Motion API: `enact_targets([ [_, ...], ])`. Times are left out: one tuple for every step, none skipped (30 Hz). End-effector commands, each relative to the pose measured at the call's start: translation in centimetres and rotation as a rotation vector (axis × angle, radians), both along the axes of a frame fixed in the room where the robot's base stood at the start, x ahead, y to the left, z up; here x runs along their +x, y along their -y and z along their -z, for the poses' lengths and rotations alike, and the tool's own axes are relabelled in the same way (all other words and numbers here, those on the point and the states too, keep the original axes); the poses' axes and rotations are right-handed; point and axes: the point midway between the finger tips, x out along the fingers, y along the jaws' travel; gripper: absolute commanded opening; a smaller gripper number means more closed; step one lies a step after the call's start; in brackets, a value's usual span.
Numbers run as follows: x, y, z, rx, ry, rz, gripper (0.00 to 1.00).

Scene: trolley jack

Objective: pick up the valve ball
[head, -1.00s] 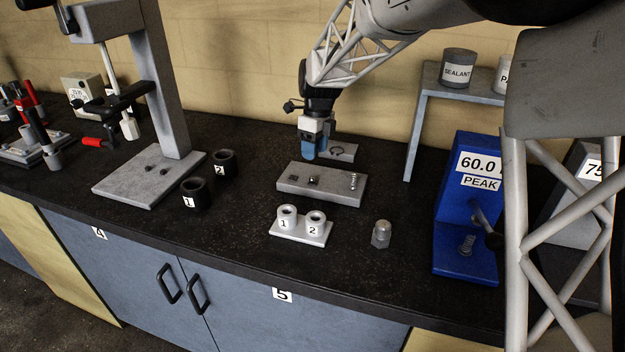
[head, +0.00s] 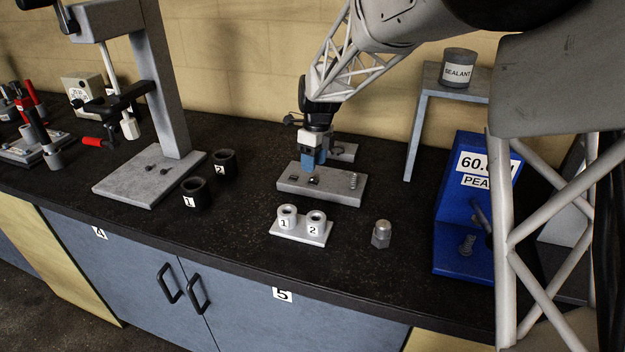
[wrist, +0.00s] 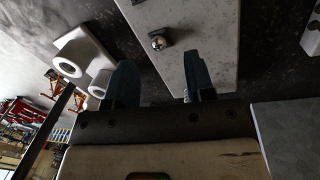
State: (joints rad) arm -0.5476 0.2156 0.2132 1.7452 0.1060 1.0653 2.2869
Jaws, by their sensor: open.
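The valve ball (wrist: 158,43) is a small shiny metal sphere in the wrist view. It sits in a dark square seat on the grey plate (wrist: 205,30); the same plate (head: 335,190) lies on the bench in the head view. My gripper (wrist: 158,80) has two blue fingers, spread apart with nothing between them. In the wrist view the ball shows ahead of the gap between the fingertips. In the head view my gripper (head: 312,170) is low over the plate, close above the seats. I cannot tell the exact height.
A holder with white cups 1 and 2 (head: 300,231) stands in front of the plate. A metal cap (head: 381,234) is to its right. A spring (head: 353,181) stands at the plate's right end. Black cups (head: 196,193) are left. A blue gauge box (head: 467,255) is right.

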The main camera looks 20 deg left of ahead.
Motion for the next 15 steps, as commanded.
enact_targets([
  [-0.1, 0.0, 0.6, -0.001, -0.001, 0.0, 0.49],
  [-0.2, 0.0, 0.9, -0.001, -0.002, 0.0, 0.49],
  [-0.3, 0.0, 1.3, -0.001, -0.002, 0.0, 0.49],
  [-0.4, 0.0, 1.7, -0.001, -0.002, 0.0, 0.49],
  [-0.4, -0.1, 2.0, -0.001, -0.001, 0.0, 0.49],
  [-0.5, -0.1, 2.4, -0.001, -0.001, 0.0, 0.49],
  [-0.5, -0.1, 2.8, -0.001, -0.001, 0.0, 0.49],
  [-0.6, -0.1, 3.0, -0.001, -0.001, 0.0, 0.49],
  [-0.6, -0.1, 3.4, -0.001, -0.001, 0.0, 0.49],
  [-0.6, -0.1, 3.6, -0.001, -0.001, 0.0, 0.49],
  [-0.7, -0.1, 3.8, -0.001, -0.001, 0.0, 0.49],
  [-0.7, -0.1, 3.9, 0.0, 0.0, 0.0, 0.49],
  [-0.7, -0.1, 4.0, 0.0, 0.0, 0.0, 0.49],
  [-0.7, -0.1, 4.1, 0.0, 0.0, 0.0, 0.49],
  [-0.7, -0.1, 4.1, 0.0, 0.0, 0.0, 0.49],
])
